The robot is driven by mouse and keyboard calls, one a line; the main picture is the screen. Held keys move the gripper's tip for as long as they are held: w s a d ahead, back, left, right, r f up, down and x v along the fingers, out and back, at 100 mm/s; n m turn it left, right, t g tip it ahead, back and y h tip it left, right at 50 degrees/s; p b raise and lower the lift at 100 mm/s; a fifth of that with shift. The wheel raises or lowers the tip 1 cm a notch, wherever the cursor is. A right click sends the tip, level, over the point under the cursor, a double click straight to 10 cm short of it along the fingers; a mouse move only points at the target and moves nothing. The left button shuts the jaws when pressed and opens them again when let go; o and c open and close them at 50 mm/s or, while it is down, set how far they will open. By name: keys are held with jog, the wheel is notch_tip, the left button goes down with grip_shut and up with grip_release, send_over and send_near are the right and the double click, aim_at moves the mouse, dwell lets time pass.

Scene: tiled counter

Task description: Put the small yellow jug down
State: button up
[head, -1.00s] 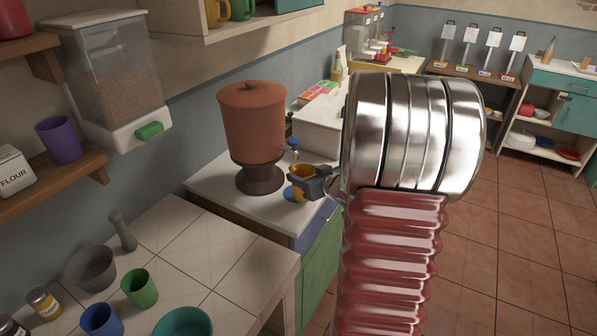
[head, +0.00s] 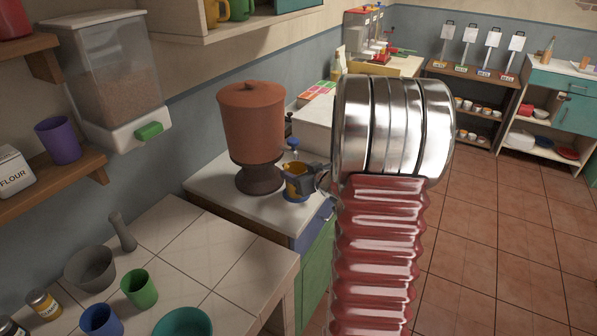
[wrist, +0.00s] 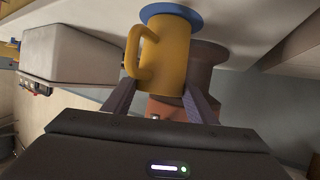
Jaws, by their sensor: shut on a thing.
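The small yellow jug (head: 294,188) is upright in my gripper (head: 306,178) at the front of the white counter, just right of the clay urn. In the wrist view the jug (wrist: 168,55) sits between the two fingers of the gripper (wrist: 163,88), its handle to the left. A round blue disc (head: 297,199) lies on the counter under the jug. In the wrist view the disc (wrist: 171,9) shows around the jug's base. I cannot tell whether the base touches it. My wrist hides part of the counter behind.
The clay urn (head: 252,125) on its dark stand is close on the left, with a blue-topped tap (head: 291,143). A white box (head: 312,122) stands behind. The tiled counter (head: 190,245) in front holds a green cup (head: 139,288) and other vessels.

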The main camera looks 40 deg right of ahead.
jog(key=shift+f, duration=0.1)
jog(key=o, duration=1.1)
jog(key=shift+c, duration=0.2)
jog(key=shift+s, duration=0.15)
jog(key=v, duration=1.2)
jog(key=shift+a, duration=0.1)
